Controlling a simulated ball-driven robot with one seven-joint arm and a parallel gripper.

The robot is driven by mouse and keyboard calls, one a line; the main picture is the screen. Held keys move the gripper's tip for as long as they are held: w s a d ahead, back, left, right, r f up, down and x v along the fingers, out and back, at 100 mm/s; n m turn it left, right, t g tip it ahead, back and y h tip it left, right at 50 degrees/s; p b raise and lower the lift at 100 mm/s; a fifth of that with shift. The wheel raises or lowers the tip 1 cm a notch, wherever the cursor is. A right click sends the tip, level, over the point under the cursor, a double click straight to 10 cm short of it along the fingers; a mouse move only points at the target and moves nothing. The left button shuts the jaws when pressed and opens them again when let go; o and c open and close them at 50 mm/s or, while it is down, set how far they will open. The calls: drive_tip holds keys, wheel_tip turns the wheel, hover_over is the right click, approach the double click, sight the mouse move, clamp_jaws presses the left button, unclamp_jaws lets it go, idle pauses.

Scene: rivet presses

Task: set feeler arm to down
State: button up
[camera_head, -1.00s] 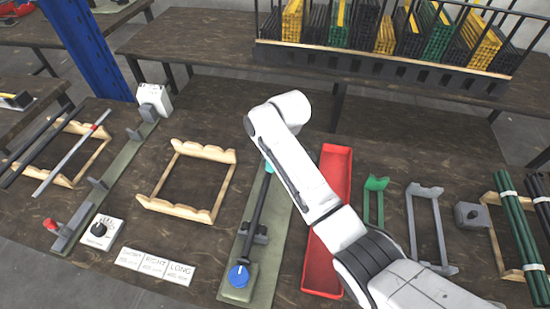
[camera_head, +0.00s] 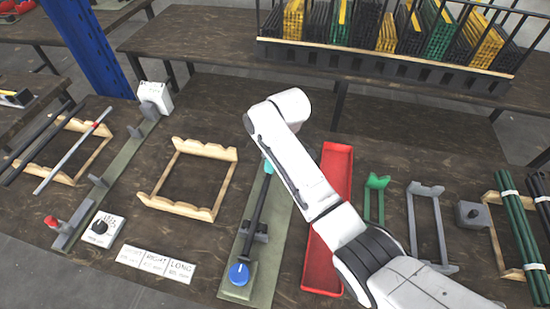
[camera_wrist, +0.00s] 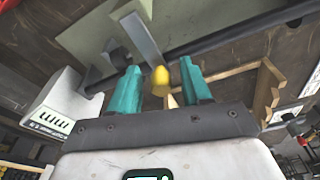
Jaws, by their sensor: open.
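A grey lever arm (camera_wrist: 139,38) ending in a yellow tip (camera_wrist: 160,79) shows in the wrist view, and I take it for the feeler arm. My gripper (camera_wrist: 162,88) is open, with its teal fingers on either side of the yellow tip. I cannot tell whether either finger touches it. The lever belongs to a green-plated fixture (camera_head: 264,280) with a black rod (camera_head: 257,208) and a blue knob (camera_head: 239,274). In the head view my arm hides the lever and the far end of the fixture; only a teal bit of my gripper (camera_head: 268,167) shows.
A red tray (camera_head: 323,265) lies right of the fixture and a wooden rack (camera_head: 188,210) lies left. A similar fixture with a white box (camera_head: 155,97) stands farther left.

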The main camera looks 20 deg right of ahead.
wheel_tip(320, 180, up, 11)
drive_tip(key=s+d, duration=0.1)
drive_tip(key=shift+s+d+f+b, duration=0.15)
drive_tip(key=shift+f+b, duration=0.05)
drive_tip(key=shift+b, duration=0.1)
idle(0.4)
drive_tip(key=s+d+f+m, duration=0.3)
drive_tip(key=s+d+f, duration=0.1)
drive_tip(key=s, duration=0.8)
drive_tip(key=s+d+f+m+h, duration=0.1)
drive_tip(key=s+d+f+m, duration=0.2)
drive_tip(key=s, duration=1)
drive_tip(key=s+d+f+m, duration=0.3)
drive_tip(key=s+d+f, duration=0.2)
drive_tip(key=s, duration=0.8)
drive_tip(key=shift+s+f+m+h, duration=0.15)
drive_tip(key=shift+f+m, duration=0.05)
drive_tip(key=shift+f, duration=0.55)
drive_tip(key=shift+s+f+m+h, duration=0.1)
drive_tip(key=shift+f+m+h, duration=0.1)
drive_tip(key=shift+f, duration=0.5)
